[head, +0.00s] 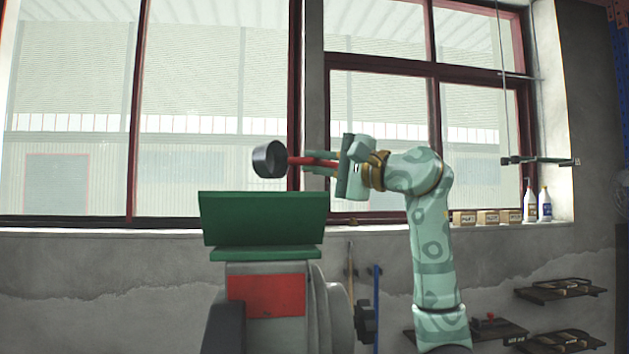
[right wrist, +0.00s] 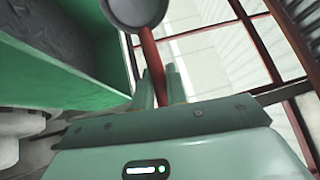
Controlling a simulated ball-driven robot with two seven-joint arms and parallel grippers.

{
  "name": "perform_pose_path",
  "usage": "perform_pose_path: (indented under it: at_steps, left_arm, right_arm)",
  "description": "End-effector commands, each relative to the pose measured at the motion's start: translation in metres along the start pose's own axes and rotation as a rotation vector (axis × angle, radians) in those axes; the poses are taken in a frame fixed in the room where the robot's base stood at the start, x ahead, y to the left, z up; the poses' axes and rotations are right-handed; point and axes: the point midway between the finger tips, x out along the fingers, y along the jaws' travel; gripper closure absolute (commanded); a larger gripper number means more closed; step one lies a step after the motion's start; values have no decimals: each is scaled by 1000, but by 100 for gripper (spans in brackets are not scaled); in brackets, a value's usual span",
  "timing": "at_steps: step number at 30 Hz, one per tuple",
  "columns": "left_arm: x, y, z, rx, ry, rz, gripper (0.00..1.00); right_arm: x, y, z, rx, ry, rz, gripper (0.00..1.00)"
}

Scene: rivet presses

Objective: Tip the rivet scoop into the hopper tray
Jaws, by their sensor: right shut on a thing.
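The rivet scoop has a dark round cup (head: 264,160) and a red handle (head: 299,160). My right gripper (head: 318,163) is shut on the handle, with the cup out to its left. The cup hangs above the green hopper tray (head: 263,220), apart from it, and looks tipped on its side. In the right wrist view the cup (right wrist: 135,10) is at the top edge, partly cut off, and I see no rivets in it. The tray (right wrist: 110,60) is at left there, with a dark grey area inside that I cannot identify. My left gripper is out of view.
The tray tops a grey press (head: 265,268) with a red panel (head: 266,295). Windows fill the wall behind. Bottles (head: 545,204) and small boxes (head: 487,217) stand on the sill at right. Wall shelves (head: 560,292) are at lower right. The air around the cup is clear.

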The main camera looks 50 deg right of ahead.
Motion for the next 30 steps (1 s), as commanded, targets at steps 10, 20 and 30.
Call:
perform_pose_path:
  at_steps: [10,20,30]
  left_arm:
    - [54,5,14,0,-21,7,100]
    - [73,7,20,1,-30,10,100]
    - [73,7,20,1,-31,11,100]
  right_arm:
    - [-3,20,0,-1,1,-219,100]
    - [-6,22,0,-2,3,-349,100]
    - [-7,20,0,-2,4,-359,100]
